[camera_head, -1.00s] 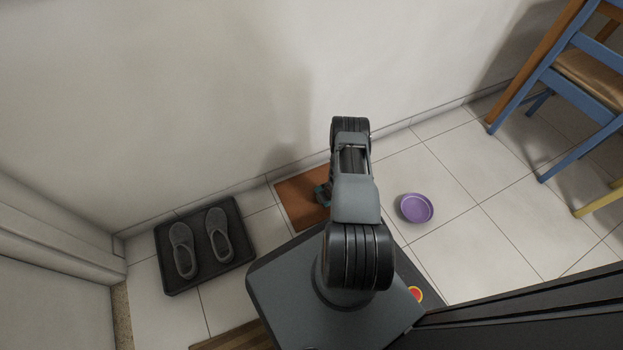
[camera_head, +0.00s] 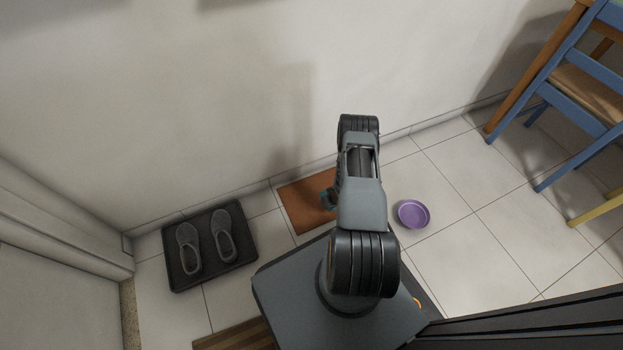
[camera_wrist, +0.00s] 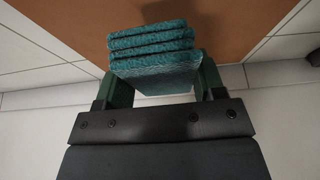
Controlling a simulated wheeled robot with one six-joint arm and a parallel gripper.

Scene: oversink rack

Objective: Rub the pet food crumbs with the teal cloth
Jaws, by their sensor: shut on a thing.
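The teal cloth (camera_wrist: 155,50) is folded in several layers and held between the two fingers of my gripper (camera_wrist: 154,80) in the wrist view. Its far edge lies over the orange-brown mat (camera_wrist: 230,22); I cannot tell whether it touches the mat. In the head view, the mat (camera_head: 300,205) lies on the floor by the wall, partly hidden by my arm. A small bit of the cloth (camera_head: 328,198) shows to the left of my arm. No pet food crumbs can be made out in either view.
A purple bowl (camera_head: 413,214) stands on the tiles right of my arm. A black tray (camera_head: 212,274) with two grey shoes (camera_head: 189,250) lies to the left. A blue chair (camera_head: 575,105) stands at the upper right. White wall (camera_head: 200,110) closes off the back.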

